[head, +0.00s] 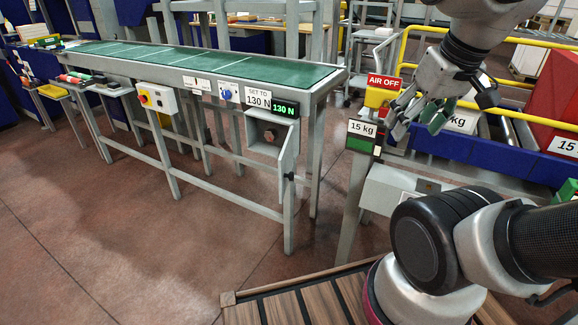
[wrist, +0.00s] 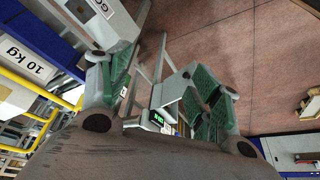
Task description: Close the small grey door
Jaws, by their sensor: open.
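The small grey door (head: 289,152) is on a grey box (head: 262,132) under the right end of the green-topped table. It stands swung open, seen nearly edge-on, with a dark knob (head: 289,177) low on it. The box's inside shows a dark round part. My gripper (head: 420,112) is open and empty, up and to the right of the door and apart from it.
A "15 kg" post (head: 361,135) and an "AIR OFF" sign (head: 384,82) stand near my gripper. Yellow rails (head: 410,45) lie behind. The floor before the door is clear.

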